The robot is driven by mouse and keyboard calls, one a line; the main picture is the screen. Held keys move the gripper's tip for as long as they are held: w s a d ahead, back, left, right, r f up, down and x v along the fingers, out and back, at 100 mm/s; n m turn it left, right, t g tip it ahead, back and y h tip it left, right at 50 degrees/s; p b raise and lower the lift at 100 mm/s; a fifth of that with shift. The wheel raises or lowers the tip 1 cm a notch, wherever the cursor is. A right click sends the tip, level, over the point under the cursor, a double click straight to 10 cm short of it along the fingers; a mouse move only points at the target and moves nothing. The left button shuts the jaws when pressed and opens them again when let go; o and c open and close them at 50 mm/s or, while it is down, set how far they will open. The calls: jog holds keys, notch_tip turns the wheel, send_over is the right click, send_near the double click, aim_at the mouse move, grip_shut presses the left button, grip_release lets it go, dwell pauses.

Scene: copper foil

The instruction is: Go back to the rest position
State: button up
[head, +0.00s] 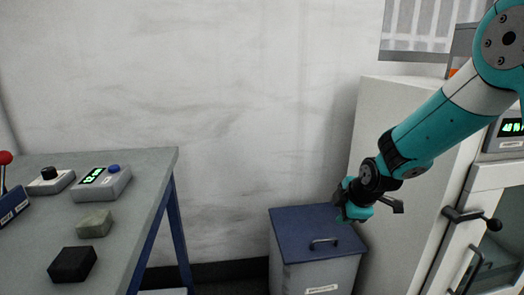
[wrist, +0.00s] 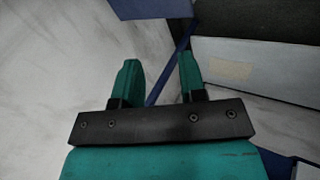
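My gripper (head: 347,208) hangs in the air at the end of my teal arm, in the right half of the head view. It is in front of the pale wall, at the upper right of the blue-lidded bin as seen there. In the wrist view my gripper (wrist: 158,70) has its two teal fingers apart, with nothing between them. Whether it touches the bin cannot be told from the head view, but no contact shows.
A grey bench (head: 130,190) at left carries a display box (head: 102,183), a black-knobbed box (head: 52,181), a greenish block (head: 95,223) and a black block (head: 72,264). The bin (head: 318,265) has a handled lid. A white cabinet (head: 385,130) stands behind my arm.

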jog(key=s+a+r+m+g+y, duration=0.1)
jog(key=s+a+r+m+g, duration=0.2)
jog(key=s, duration=0.8)
jog(key=s+a+r+m+g+y, duration=0.1)
jog(key=s+a+r+m, duration=0.2)
jog(key=s+r, duration=0.5)
jog(key=s+a+r+m+g+y, duration=0.1)
jog(key=s+a+r+m+g, duration=0.2)
jog(key=s, duration=1)
notch_tip(320, 180, up, 16)
jog(key=s+m+p, duration=0.1)
jog(key=p, duration=1.5)
jog(key=shift+f+t+p, duration=0.15)
jog(key=shift+t+p, duration=0.2)
jog(key=shift+t, duration=0.05)
jog(key=shift+a, duration=0.1)
